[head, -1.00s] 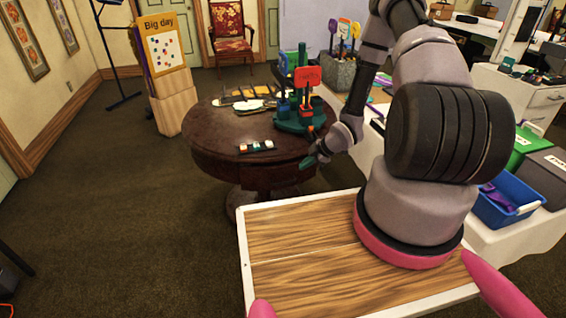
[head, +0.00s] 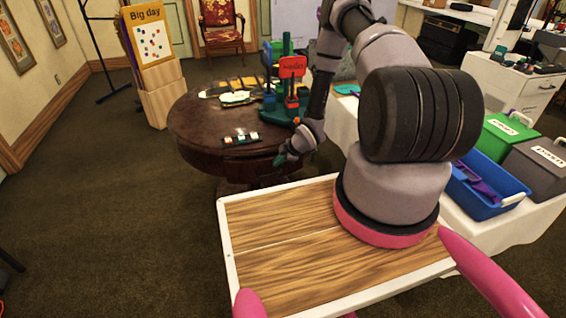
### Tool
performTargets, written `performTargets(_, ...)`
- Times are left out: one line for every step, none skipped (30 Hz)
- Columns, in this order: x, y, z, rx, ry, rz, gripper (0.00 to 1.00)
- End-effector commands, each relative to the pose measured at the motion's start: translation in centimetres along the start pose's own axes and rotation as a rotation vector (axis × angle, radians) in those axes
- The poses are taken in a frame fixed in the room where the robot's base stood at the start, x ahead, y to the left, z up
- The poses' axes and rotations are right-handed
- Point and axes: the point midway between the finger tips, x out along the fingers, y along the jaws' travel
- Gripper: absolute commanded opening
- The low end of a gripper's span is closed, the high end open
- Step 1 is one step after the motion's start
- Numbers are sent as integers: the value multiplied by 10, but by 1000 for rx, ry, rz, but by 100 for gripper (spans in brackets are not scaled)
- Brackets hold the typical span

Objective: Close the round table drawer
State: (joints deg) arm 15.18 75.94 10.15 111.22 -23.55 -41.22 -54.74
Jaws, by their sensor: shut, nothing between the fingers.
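The dark round wooden table (head: 193,112) stands left of centre in the head view, on a thick pedestal. I cannot make out its drawer; no part sticking out from the rim is clear to see. My gripper (head: 284,158) is shut and empty, with teal fingertips. In the picture it lies at the table's front right edge, pointing down and left. I cannot tell whether it touches the table. My arm hides part of the area to the right of the table.
A green stand with a red sign (head: 292,67) and a small strip of coloured pieces (head: 241,139) are on the tabletop. A white-clothed table (head: 480,226) at right carries a blue bin (head: 490,205). Open carpet (head: 110,220) lies to the left.

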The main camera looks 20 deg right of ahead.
Motion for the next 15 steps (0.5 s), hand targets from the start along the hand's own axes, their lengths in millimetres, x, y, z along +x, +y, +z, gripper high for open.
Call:
performTargets(3, 5, 0, 1, 1, -1, 0)
performTargets(5, 8, 0, 1, 1, 0, 0)
performTargets(6, 10, 0, 1, 1, -1, 0)
performTargets(7, 12, 0, 1, 1, -2, 0)
performTargets(8, 13, 0, 1, 1, -2, 0)
performTargets(8, 14, 0, 1, 1, -2, 0)
performTargets(9, 15, 0, 1, 1, -2, 0)
performTargets(9, 16, 0, 1, 0, -2, 0)
performTargets(9, 16, 0, 1, 0, -2, 0)
performTargets(9, 16, 0, 1, 0, -2, 0)
performTargets(9, 16, 0, 1, 0, -2, 0)
performTargets(9, 16, 0, 1, 0, -3, 0)
performTargets(9, 16, 0, 1, 0, -3, 0)
performTargets(9, 16, 0, 1, 0, -3, 0)
performTargets(9, 16, 0, 1, 0, -3, 0)
